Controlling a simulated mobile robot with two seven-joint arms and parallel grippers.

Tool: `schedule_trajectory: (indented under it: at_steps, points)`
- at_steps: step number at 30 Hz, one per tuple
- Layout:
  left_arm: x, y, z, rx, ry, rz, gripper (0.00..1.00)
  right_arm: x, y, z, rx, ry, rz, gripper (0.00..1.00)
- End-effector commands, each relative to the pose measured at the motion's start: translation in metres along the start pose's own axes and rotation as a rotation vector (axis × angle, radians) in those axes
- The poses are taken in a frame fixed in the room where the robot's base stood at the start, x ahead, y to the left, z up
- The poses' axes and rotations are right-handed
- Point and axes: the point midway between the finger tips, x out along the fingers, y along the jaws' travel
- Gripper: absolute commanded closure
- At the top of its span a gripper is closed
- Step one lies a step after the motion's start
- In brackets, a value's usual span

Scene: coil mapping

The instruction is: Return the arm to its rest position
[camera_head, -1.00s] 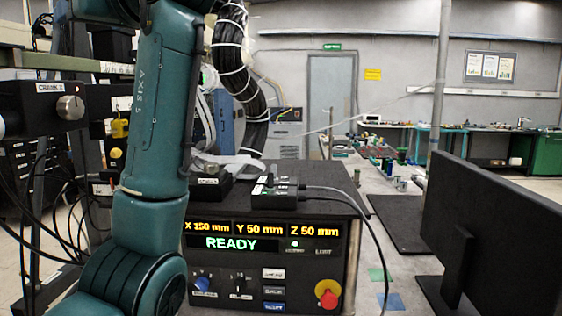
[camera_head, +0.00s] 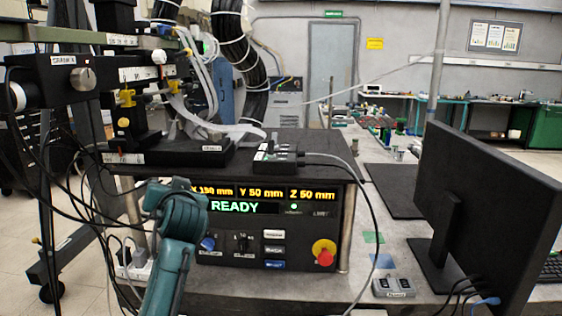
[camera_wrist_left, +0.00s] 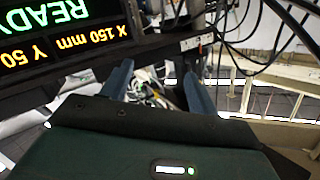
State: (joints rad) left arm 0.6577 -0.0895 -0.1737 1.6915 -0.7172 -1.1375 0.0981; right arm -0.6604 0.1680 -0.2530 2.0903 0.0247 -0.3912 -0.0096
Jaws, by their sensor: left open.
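My left arm (camera_head: 172,250) is teal and stands low in front of the control box, at the lower left of the head view. It covers the left end of the box's display. In the wrist view my left gripper (camera_wrist_left: 158,82) has its two fingers spread apart, with nothing between them but blurred cables farther off. I cannot make out its fingers in the head view. My right gripper is in neither view.
The black control box (camera_head: 290,223) shows READY and X, Y, Z readings. It also appears upside down in the wrist view (camera_wrist_left: 60,70). A red emergency button (camera_head: 325,255), a monitor (camera_head: 490,215) and a small grey box (camera_head: 393,287) are right. Loose cables hang left.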

Motion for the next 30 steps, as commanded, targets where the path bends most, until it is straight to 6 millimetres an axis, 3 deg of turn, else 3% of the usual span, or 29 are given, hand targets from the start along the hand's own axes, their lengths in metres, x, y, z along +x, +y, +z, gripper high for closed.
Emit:
schedule_trajectory:
  at_steps: [1,5,8,11,15,18,21,24,30]
  points:
    - [-0.001,0.018,0.039,0.029,-0.019,0.059,0.40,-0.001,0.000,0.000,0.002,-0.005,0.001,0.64]
    - [-0.018,0.056,0.124,0.062,-0.044,0.211,0.40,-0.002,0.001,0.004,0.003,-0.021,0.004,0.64]
    - [-0.044,0.079,0.187,0.069,-0.069,0.326,0.40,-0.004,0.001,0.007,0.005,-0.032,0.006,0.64]
    - [-0.081,0.096,0.245,0.058,-0.098,0.439,0.40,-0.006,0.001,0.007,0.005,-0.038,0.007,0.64]
    - [-0.144,0.109,0.316,0.013,-0.149,0.583,0.40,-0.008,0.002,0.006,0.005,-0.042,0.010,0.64]
    - [-0.192,0.110,0.354,-0.035,-0.187,0.667,0.40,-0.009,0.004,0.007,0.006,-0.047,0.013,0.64]
    - [-0.232,0.107,0.378,-0.085,-0.220,0.727,0.40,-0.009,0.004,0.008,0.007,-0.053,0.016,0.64]
    - [-0.261,0.104,0.392,-0.123,-0.246,0.763,0.40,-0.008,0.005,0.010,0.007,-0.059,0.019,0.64]
    - [-0.280,0.101,0.401,-0.154,-0.263,0.786,0.40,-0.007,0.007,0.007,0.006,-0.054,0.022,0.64]
